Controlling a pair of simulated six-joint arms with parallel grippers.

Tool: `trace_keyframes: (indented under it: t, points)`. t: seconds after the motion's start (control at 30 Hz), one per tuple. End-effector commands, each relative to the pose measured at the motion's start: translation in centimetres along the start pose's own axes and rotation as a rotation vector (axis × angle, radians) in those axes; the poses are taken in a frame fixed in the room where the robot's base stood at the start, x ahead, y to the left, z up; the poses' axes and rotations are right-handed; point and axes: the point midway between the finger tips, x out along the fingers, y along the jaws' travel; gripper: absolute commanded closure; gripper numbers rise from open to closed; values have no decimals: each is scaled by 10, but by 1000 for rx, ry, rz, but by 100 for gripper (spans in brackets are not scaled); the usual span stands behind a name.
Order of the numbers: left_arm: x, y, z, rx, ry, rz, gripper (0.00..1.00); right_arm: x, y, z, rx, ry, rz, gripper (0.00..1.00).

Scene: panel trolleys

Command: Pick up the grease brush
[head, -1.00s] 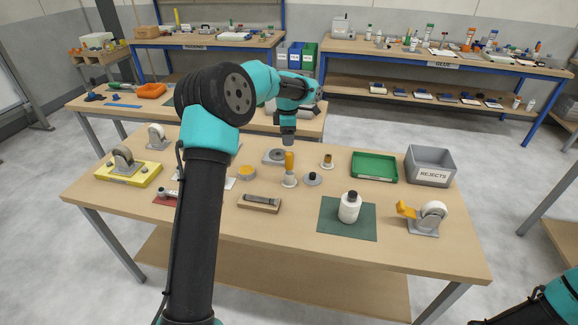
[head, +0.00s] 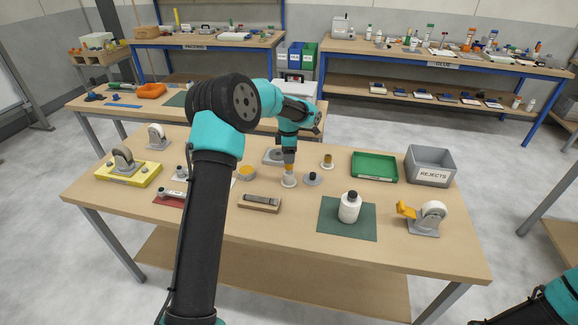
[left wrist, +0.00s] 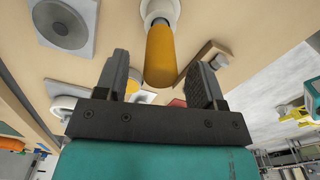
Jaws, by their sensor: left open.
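The grease brush appears to be the orange handle (head: 289,168) standing upright in a round white holder (head: 288,181) near the middle of the table. In the left wrist view the orange handle (left wrist: 161,55) lies between my two fingers, with the white holder (left wrist: 160,9) beyond it. My left gripper (head: 289,152) is open and right above the handle, its fingers on either side of the upper end in the left wrist view (left wrist: 161,68). Gaps show on both sides of the handle. The brush's lower end is hidden. My right gripper is out of view.
Close by stand a grey round part (head: 312,179), a small flanged part (head: 327,162), a yellow tin (head: 247,173) and a wooden block (head: 259,203). Farther right are a green tray (head: 374,167), a white bottle (head: 349,208) and the rejects bin (head: 431,166).

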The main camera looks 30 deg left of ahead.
Motion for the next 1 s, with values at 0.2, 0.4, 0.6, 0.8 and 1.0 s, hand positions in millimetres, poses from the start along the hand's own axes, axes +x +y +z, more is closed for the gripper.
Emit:
trace_keyframes:
  t: [0.2,0.4,0.6,0.8,1.0]
  points:
    - [28,-1,1,0,1,-1,37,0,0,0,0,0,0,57]
    - [31,0,1,0,1,0,37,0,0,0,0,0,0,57]
    - [31,0,1,0,1,0,37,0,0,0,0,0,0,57]
    - [31,0,1,0,0,0,43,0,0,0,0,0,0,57]
    - [31,0,1,0,0,0,62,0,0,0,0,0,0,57]
